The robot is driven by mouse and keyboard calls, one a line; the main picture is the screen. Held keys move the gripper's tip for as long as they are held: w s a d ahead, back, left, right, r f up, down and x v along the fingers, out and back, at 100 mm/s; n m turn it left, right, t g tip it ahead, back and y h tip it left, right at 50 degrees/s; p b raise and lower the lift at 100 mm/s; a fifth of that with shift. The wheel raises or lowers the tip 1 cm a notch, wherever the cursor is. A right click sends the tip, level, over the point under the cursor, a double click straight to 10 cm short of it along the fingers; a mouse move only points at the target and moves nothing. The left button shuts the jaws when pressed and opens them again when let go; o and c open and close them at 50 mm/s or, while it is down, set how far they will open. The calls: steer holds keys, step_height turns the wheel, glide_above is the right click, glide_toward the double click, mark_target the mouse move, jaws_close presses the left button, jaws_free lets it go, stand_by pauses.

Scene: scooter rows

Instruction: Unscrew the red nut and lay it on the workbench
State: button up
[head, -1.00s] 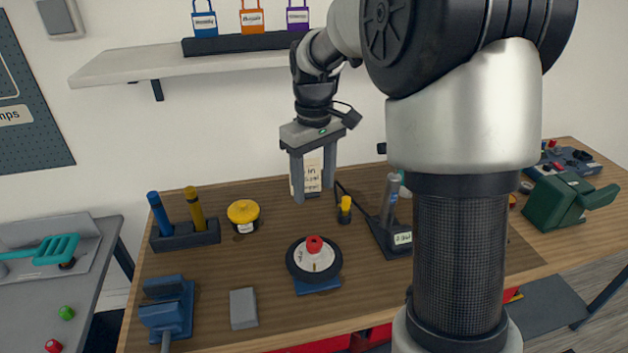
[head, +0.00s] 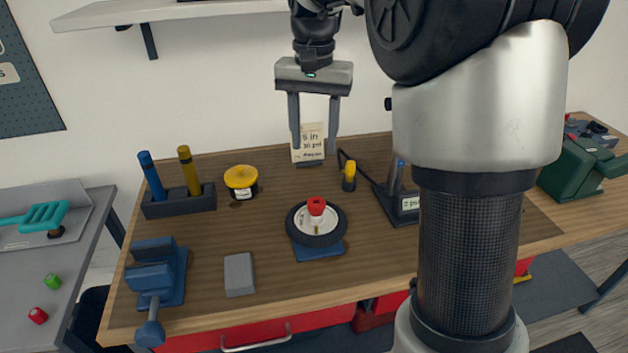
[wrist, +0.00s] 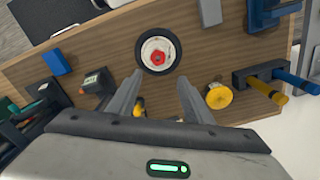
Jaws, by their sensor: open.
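The red nut (head: 316,205) sits on top of the wheel (head: 303,222), at the centre of its white hub. The wheel lies flat on a blue base (head: 318,251) on the wooden workbench (head: 200,300). The nut also shows in the wrist view (wrist: 159,56), beyond the fingertips. My gripper (head: 315,150) is open and empty, pointing down above the back of the bench. It is apart from the nut, higher and farther back.
A card (head: 309,143) stands behind the wheel. A yellow-capped pot (head: 241,181), a rack with blue and yellow handles (head: 179,202), a blue vise (head: 155,275) and a grey block (head: 239,274) are left. A small yellow-topped item (head: 349,175) is right.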

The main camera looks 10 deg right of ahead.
mark_target(312, 201)
step_height(312, 201, down, 15)
steer(key=shift+f+b, duration=0.15)
steer(key=shift+b, duration=0.75)
steer(key=c, duration=0.9)
steer(key=n+p, duration=0.1)
steer(key=n, duration=0.5)
steer(key=shift+a+r+p, duration=0.1)
steer(key=shift+r+p, duration=0.1)
steer(key=shift+p, duration=0.2)
steer(key=n+p, duration=0.1)
steer(key=n, duration=0.3)
steer(key=shift+w, duration=0.1)
steer(key=n+p, duration=0.1)
steer(key=n, duration=0.2)
steer(key=shift+n, duration=0.4)
steer(key=n+p, duration=0.2)
steer(key=n, duration=0.2)
steer(key=shift+a+n+p, duration=0.1)
steer(key=shift+n+p, duration=0.2)
steer(key=shift+f+n+p, duration=0.1)
steer(key=shift+n+p, duration=0.65)
steer(key=shift+n, duration=0.95)
